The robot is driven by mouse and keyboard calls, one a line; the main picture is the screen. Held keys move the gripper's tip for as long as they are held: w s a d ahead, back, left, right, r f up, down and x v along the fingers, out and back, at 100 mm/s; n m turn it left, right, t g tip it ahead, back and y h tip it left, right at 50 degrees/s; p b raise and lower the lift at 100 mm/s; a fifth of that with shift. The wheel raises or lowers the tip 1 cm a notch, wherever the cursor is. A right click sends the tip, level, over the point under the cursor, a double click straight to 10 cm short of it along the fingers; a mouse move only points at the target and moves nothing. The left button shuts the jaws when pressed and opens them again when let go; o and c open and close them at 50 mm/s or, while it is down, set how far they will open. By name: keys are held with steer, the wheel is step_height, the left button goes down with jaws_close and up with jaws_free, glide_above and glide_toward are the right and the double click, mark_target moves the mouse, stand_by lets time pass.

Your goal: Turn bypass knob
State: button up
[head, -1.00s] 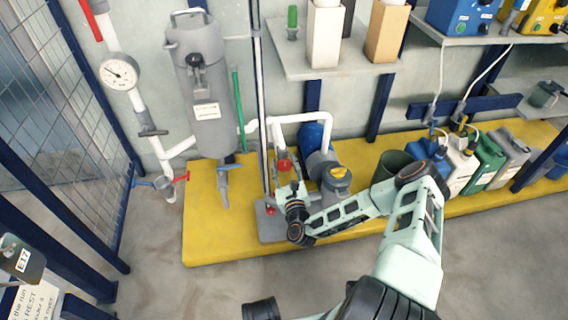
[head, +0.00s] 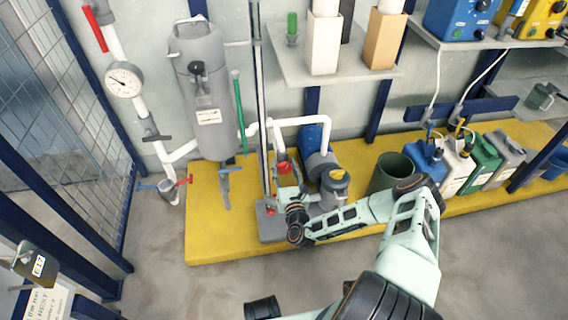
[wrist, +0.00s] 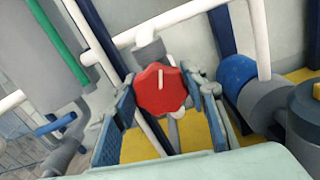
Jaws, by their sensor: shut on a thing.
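A red faceted knob (wrist: 158,90) with a white pointer line, pointing nearly straight up, is in the middle of the wrist view. It sits on a grey valve body on the white pipework. In the head view the red knob (head: 284,168) shows just beyond my gripper (head: 287,184). In the wrist view my gripper (wrist: 168,104) has one blue-grey finger on each side of the knob and is shut on it. The exact finger contact is partly hidden. No label naming the knob is readable.
A blue and grey pump (head: 318,160) with a yellow knob (head: 338,174) stands close at the right. A grey tank (head: 203,95) with a green handle or tube is at the left. A pressure gauge (head: 124,80) hangs further left. A yellow platform (head: 215,245) runs beneath.

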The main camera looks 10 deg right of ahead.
mark_target(284, 161)
steer(key=shift+m, duration=0.6)
steer(key=o, duration=1.2)
step_height(284, 161, up, 10)
